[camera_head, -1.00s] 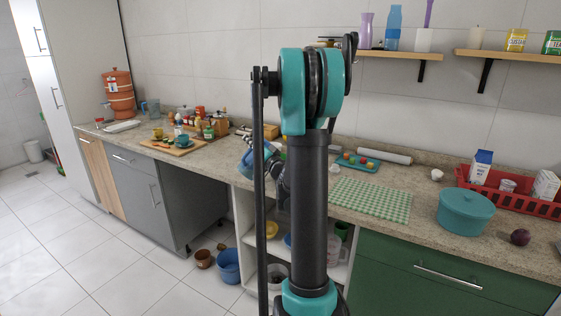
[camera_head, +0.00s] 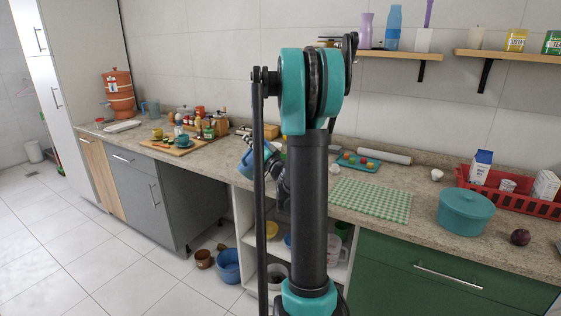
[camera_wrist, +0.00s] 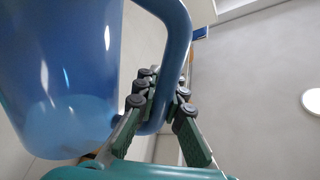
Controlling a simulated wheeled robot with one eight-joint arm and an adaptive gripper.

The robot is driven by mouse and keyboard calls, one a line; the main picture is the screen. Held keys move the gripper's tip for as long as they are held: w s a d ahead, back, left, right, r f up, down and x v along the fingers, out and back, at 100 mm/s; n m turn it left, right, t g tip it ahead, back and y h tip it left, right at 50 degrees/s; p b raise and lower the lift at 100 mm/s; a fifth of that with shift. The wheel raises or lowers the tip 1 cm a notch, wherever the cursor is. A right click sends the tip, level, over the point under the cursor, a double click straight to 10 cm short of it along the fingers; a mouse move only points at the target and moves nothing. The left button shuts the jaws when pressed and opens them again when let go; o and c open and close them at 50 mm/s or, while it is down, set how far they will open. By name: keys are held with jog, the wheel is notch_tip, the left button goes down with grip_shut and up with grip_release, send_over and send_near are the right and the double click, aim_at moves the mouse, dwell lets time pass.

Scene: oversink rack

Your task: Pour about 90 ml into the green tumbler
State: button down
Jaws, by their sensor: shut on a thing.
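A translucent blue jug (camera_wrist: 60,75) fills the left of the wrist view, with its thick handle (camera_wrist: 180,45) at the top centre. My gripper (camera_wrist: 162,100) is shut on that handle, its green fingers on either side of it. In the head view the jug (camera_head: 257,170) shows tilted above the counter's front edge, partly behind my arm. My gripper (camera_head: 279,172) is just right of it, also partly covered. I cannot tell the liquid level in the jug. I cannot make out the green tumbler on the counter; my arm hides part of that area.
A cutting board (camera_head: 165,147) with food and several jars stand left on the counter. Right of my arm are a teal tray (camera_head: 345,166), a green checked cloth (camera_head: 372,205), a teal pot (camera_head: 465,225) and a red rack (camera_head: 540,207). Open shelves lie below the counter.

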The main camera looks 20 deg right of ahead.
aim_at(245, 167)
jog(key=a+f+n+g+b, duration=0.2)
jog(key=a+f+n+g, duration=0.1)
jog(key=a+f+n, duration=0.4)
jog(key=shift+w+a+f+n+y, duration=0.2)
jog(key=shift+w+a+n+y, duration=0.15)
jog(key=shift+n, duration=1.05)
jog(key=shift+s, duration=0.2)
dwell(1.4)
